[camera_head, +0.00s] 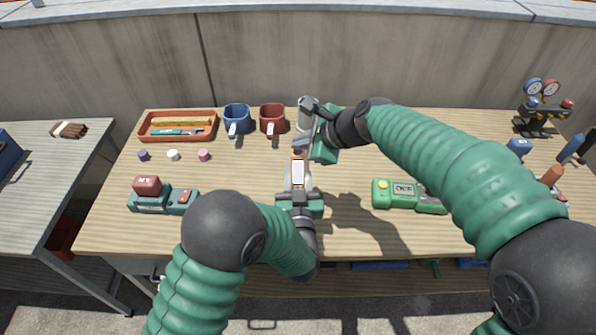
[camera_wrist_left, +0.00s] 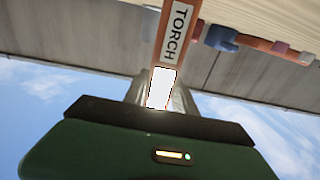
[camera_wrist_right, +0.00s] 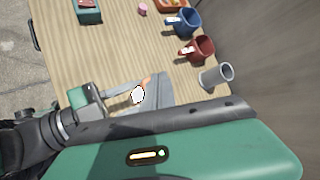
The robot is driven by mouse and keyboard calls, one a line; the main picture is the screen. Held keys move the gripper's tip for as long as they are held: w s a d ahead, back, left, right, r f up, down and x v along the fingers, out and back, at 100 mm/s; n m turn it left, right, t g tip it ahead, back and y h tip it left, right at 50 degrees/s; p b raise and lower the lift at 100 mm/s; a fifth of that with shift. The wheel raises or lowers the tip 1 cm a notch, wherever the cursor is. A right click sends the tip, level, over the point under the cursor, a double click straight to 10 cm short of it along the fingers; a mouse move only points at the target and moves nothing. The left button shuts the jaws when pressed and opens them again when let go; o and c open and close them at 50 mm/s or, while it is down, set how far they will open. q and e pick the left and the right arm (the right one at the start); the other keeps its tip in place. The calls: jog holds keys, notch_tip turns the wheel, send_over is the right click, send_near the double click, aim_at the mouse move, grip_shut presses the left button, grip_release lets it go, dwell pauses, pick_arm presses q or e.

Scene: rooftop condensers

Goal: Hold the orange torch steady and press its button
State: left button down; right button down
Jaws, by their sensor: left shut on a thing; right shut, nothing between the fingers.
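The orange torch (camera_head: 297,155) is held above the middle of the table in my left gripper (camera_head: 298,182), which is shut on it. In the left wrist view, the torch (camera_wrist_left: 192,32) shows an orange body with a TORCH label, and a bright white patch lies between the fingers. The right wrist view shows only its orange end (camera_wrist_right: 146,79) and a white patch. My right gripper (camera_head: 300,146) is shut and empty, close to the torch's far end. I cannot tell whether it touches the torch. The button is not clearly visible.
A blue mug (camera_head: 237,117), a red mug (camera_head: 271,118) and a grey cup (camera_wrist_right: 216,75) stand at the back. An orange tray (camera_head: 178,137) lies back left. A red-topped device (camera_head: 148,188) is left, a green meter (camera_head: 397,194) right. A gauge stand (camera_head: 540,108) is far right.

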aim_at(301, 152)
pick_arm(q)
jog(key=shift+f, duration=0.15)
pick_arm(e)
jog(key=shift+r, duration=0.45)
jog(key=shift+r, duration=3)
pick_arm(q)
jog(key=c, duration=0.9)
grip_release()
jog(key=o, duration=0.4)
